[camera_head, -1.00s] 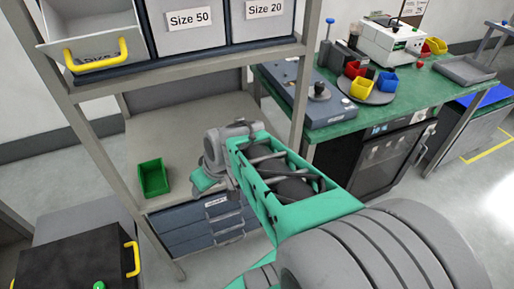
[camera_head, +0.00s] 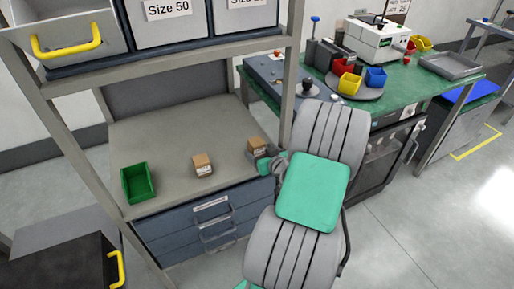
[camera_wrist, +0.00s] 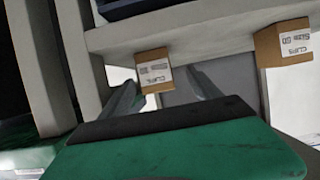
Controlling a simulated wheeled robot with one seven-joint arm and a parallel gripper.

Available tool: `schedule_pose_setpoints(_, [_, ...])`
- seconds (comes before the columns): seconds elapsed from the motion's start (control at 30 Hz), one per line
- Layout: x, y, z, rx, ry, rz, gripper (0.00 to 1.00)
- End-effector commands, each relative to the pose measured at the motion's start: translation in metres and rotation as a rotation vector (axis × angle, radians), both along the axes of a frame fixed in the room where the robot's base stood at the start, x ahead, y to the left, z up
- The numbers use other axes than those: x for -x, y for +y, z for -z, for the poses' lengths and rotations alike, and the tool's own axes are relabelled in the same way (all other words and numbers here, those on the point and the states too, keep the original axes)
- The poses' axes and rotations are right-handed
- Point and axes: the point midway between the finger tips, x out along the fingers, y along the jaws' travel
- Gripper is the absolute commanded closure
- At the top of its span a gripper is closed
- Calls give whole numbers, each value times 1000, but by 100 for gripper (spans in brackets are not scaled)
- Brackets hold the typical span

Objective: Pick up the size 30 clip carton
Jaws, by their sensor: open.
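Two small brown cardboard clip cartons stand on the grey shelf in the head view, a left one (camera_head: 203,165) and a right one (camera_head: 257,148). Both show white labels, and I cannot read the sizes surely. My gripper (camera_head: 273,164) is beside the right carton, partly hidden by my own arm. In the wrist view, which looks upside down, my open gripper (camera_wrist: 165,84) points towards one carton (camera_wrist: 154,71), seen between its fingers and apparently still free. The other carton (camera_wrist: 284,43) is at the upper right.
A green bin (camera_head: 138,183) sits at the shelf's left. Drawers (camera_head: 212,212) lie below the shelf, and a rack post (camera_head: 291,75) rises close to my arm. Large bins marked Size 50 (camera_head: 167,35) stand above. A green workbench (camera_head: 425,88) is at the right.

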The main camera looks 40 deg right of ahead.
Motion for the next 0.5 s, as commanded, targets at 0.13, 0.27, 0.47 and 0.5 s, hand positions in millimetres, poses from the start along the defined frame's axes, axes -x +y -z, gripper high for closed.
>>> schedule_pose_setpoints(0.13, [-22,-11,7,0,1,-4,27])
schedule_pose_setpoints(0.27, [-39,-17,14,0,1,-4,27])
schedule_pose_setpoints(0.47, [-42,-19,16,1,1,0,27])
schedule_pose_setpoints(0.5, [-42,-19,16,1,1,0,27])
